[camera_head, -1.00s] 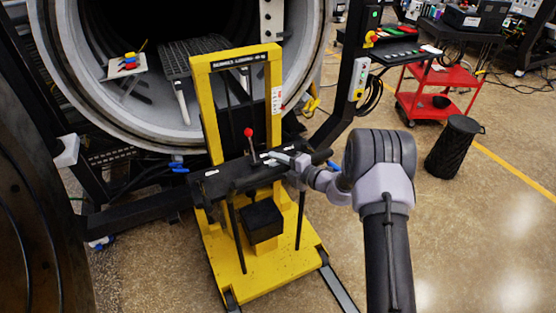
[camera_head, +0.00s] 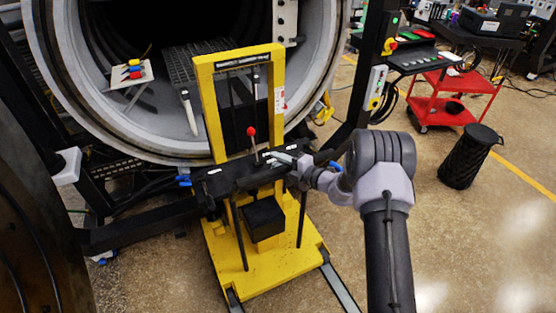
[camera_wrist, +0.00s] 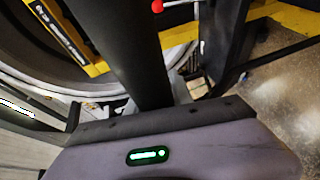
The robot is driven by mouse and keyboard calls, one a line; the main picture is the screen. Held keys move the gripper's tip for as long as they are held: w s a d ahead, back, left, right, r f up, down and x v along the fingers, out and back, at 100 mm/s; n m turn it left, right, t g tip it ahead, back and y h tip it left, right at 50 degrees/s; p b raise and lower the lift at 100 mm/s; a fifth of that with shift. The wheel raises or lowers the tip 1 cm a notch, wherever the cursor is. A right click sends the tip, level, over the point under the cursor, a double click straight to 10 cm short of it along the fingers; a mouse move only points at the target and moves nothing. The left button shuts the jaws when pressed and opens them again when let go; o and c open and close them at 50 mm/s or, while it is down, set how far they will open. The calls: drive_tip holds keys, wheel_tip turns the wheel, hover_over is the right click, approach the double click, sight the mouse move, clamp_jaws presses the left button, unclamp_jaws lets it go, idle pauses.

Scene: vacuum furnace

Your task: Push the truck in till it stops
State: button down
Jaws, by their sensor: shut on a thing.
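The yellow truck (camera_head: 287,266) stands upright on the floor in front of the open vacuum furnace (camera_head: 338,40), its mast (camera_head: 205,110) close to the furnace mouth. A black handle bar (camera_head: 222,184) crosses its near side, with a red-knobbed lever (camera_head: 251,131) above. My gripper (camera_head: 290,160) is at the right part of this bar and is shut on it; the fingertips are small and partly hidden in the head view. The wrist view shows part of the yellow mast (camera_wrist: 60,35) and the red knob (camera_wrist: 157,6). The truck's front under the furnace is hidden.
A control post (camera_head: 376,85) stands right of the furnace mouth. A red cart (camera_head: 440,118) and a black bin (camera_head: 468,160) stand farther right. A black frame (camera_head: 110,180) lies left of the truck.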

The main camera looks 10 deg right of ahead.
drive_tip(key=shift+w+r, duration=0.15)
drive_tip(key=shift+r, duration=0.25)
drive_tip(key=c, duration=1.1)
unclamp_jaws()
drive_tip(key=shift+r, duration=0.1)
drive_tip(key=p+v, duration=0.1)
drive_tip(key=v, duration=0.7)
drive_tip(key=p+v, duration=0.1)
drive_tip(key=v, duration=0.8)
drive_tip(key=shift+s+d, duration=0.15)
drive_tip(key=shift+s, duration=0.15)
